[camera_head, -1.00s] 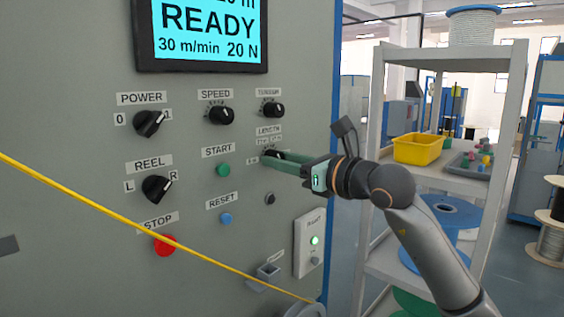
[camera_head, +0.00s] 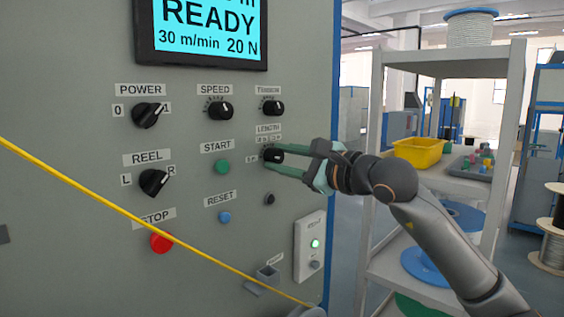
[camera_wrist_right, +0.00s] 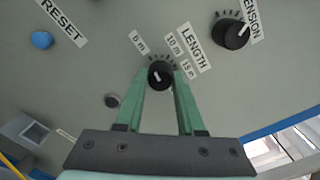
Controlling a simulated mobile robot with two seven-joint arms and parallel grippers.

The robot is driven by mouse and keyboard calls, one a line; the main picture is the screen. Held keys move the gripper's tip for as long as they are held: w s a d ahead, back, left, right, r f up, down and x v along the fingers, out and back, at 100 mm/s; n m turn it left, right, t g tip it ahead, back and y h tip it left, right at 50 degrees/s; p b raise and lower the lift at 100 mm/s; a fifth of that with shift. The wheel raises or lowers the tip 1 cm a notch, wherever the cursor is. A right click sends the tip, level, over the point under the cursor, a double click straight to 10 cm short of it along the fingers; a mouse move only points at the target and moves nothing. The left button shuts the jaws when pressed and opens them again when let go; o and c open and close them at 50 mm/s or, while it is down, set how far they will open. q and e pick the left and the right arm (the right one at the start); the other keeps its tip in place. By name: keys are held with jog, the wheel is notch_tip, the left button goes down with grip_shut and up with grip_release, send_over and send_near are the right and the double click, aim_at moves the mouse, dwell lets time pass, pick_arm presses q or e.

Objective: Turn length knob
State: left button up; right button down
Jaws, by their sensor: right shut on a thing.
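The black length knob (camera_head: 273,156) sits on the grey panel under the LENGTH label (camera_head: 269,129). My right gripper (camera_head: 274,156) reaches it from the right, with one green finger above the knob and one below. In the right wrist view the knob (camera_wrist_right: 160,75) lies between the two fingertips, and the gripper is shut on it. The knob's white mark and scale labels, 10 m and 15 m among them, show there. My left gripper is not in view.
The tension knob (camera_head: 273,108) is just above, the speed knob (camera_head: 220,111) and green start button (camera_head: 222,167) to the left. A yellow cable (camera_head: 140,222) crosses in front of the panel. A shelf with a yellow bin (camera_head: 418,151) stands at the right.

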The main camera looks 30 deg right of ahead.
jog(key=shift+n, duration=0.7)
jog(key=c, duration=0.5)
grip_release()
jog(key=b+v, duration=0.5)
jog(key=v, duration=0.7)
jog(key=shift+s+d, duration=0.1)
jog(key=shift+s, duration=0.1)
